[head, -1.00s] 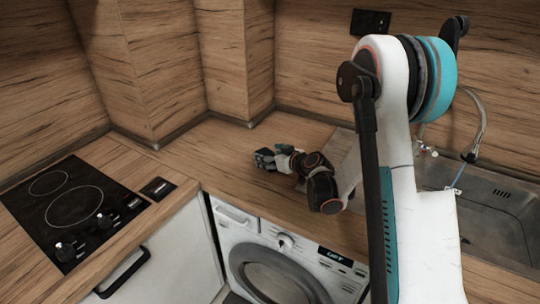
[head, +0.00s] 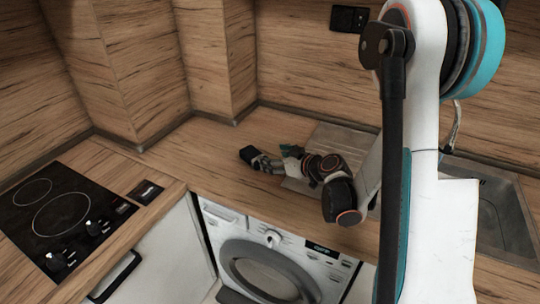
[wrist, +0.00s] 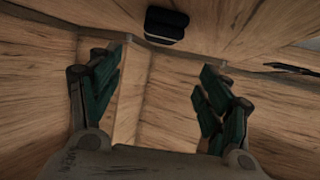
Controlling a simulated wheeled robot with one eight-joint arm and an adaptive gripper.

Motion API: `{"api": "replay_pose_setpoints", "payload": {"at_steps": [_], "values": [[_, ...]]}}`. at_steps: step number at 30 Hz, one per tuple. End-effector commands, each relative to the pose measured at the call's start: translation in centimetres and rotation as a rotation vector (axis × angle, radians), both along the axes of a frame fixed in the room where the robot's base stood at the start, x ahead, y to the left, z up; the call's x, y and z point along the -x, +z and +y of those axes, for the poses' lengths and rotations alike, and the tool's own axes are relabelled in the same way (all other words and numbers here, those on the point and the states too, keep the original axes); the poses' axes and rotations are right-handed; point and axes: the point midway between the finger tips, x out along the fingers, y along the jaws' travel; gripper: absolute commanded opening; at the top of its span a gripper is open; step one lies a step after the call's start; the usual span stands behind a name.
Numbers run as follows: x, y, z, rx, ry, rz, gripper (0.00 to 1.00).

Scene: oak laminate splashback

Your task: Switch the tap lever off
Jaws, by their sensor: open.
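The tap (head: 455,127) stands behind the sink in the head view. Only a thin part of its spout shows, and my arm hides its lever. My gripper (head: 265,160) is over the wooden worktop, left of the sink and well apart from the tap. In the wrist view my gripper (wrist: 160,88) has its two dark green fingers spread wide, with nothing between them. No tap lever can be made out in the wrist view.
The sink (head: 500,215) is at the right, with its drainboard (head: 335,142) near my gripper. A hob (head: 60,215) is at the left, and a washing machine (head: 270,265) is under the worktop (head: 190,150). A black socket (head: 348,18) is on the wooden wall.

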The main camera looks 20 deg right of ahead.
Motion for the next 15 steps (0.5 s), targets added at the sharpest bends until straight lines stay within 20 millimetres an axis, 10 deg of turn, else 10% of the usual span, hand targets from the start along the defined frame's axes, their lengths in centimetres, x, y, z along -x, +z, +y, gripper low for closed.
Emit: {"api": "replay_pose_setpoints", "payload": {"at_steps": [8,15], "values": [[0.11,0.06,-0.04,0.0,0.0,0.0,0.69],[0.01,0.11,-0.13,0.0,-0.001,0.002,0.14]]}}
